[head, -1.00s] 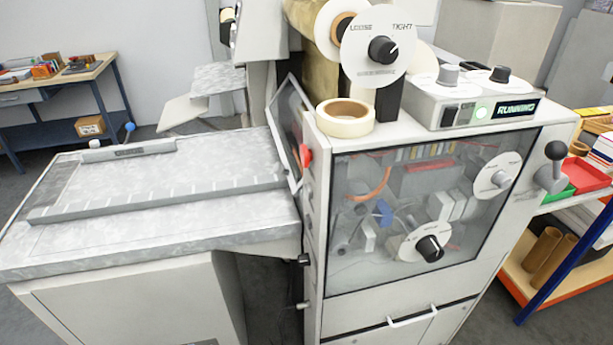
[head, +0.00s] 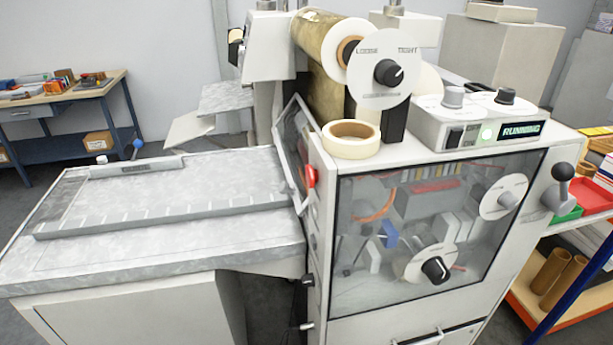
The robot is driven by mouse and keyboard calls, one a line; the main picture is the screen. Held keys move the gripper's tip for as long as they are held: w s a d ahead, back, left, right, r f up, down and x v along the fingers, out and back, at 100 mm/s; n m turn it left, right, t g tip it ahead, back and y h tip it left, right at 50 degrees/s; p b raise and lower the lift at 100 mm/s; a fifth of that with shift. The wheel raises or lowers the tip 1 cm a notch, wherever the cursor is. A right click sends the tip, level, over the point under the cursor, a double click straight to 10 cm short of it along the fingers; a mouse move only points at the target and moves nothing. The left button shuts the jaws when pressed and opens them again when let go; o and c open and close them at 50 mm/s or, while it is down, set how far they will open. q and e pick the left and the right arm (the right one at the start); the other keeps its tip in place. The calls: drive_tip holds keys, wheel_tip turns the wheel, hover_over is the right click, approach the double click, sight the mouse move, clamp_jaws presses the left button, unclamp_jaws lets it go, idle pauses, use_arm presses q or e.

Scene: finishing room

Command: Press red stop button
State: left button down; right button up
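The red stop button (head: 311,176) sits on the left side face of the machine (head: 325,240), near its front upper corner. I see it nearly edge-on, just right of the tilted clear guard (head: 292,150). The display (head: 521,130) on the control box reads RUNNING, and a green light (head: 487,132) is lit beside it. Neither of my grippers shows in the head view.
A flat feed table (head: 160,215) extends left from the machine below the button's level. A tape roll (head: 351,140) lies on the machine top. A shelf with trays and tubes (head: 570,285) stands close on the right. A workbench (head: 70,100) stands back left.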

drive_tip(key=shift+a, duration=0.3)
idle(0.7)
